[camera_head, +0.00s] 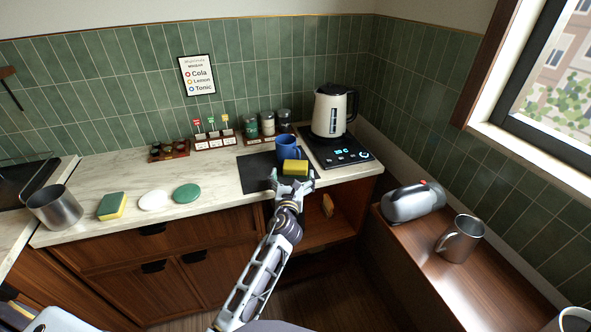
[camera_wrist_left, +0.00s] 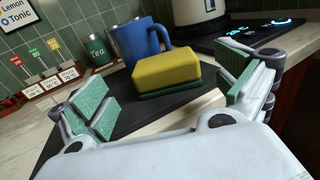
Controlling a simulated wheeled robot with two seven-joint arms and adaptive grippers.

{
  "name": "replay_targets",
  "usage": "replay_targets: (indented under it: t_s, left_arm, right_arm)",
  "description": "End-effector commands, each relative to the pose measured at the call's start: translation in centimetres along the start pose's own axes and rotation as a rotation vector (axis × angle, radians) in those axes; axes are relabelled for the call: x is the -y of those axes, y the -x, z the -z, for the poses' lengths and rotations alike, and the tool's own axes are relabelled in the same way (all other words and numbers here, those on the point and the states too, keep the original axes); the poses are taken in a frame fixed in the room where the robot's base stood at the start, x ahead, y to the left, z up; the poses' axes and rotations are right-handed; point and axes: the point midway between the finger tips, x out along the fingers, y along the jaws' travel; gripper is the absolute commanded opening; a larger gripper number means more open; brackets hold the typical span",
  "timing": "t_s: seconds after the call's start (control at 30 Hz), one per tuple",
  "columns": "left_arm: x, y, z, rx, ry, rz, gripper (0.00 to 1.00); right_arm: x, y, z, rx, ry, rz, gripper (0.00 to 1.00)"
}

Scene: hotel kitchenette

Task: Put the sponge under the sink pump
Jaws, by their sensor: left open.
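A yellow sponge (camera_head: 296,167) with a green underside lies on a dark mat (camera_head: 254,175) on the counter, in front of a blue mug. In the left wrist view the same sponge (camera_wrist_left: 166,73) lies ahead, between the lines of the two fingers. My left gripper (camera_head: 291,179) is open and empty at the counter's front edge, just short of the sponge; its spread fingers also show in the left wrist view (camera_wrist_left: 170,95). A second yellow-and-green sponge (camera_head: 112,205) lies at the left. I cannot make out a sink pump. My right gripper is not in view.
The blue mug (camera_head: 288,147) stands close behind the near sponge. A kettle (camera_head: 332,110) and a black hob panel (camera_head: 340,150) are to its right. A metal cup (camera_head: 55,207), white disc (camera_head: 153,200) and green disc (camera_head: 187,193) stand left. Counter between is clear.

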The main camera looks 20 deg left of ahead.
Motion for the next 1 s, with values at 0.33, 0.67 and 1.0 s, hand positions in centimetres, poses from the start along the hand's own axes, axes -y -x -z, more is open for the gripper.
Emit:
replay_targets:
  t_s: [0.33, 0.67, 1.0]
  left_arm:
    - [0.0, -0.1, 0.0, 0.0, 0.001, 0.0, 1.0]
    - [0.2, -1.7, -0.1, 0.0, 0.004, -0.001, 1.0]
    - [0.4, -4.5, 0.0, -0.001, 0.002, -0.001, 1.0]
  right_arm:
    - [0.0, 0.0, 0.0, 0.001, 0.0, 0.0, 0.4]
    - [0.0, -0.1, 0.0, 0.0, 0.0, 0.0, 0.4]
    - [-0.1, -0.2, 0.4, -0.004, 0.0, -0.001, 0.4]
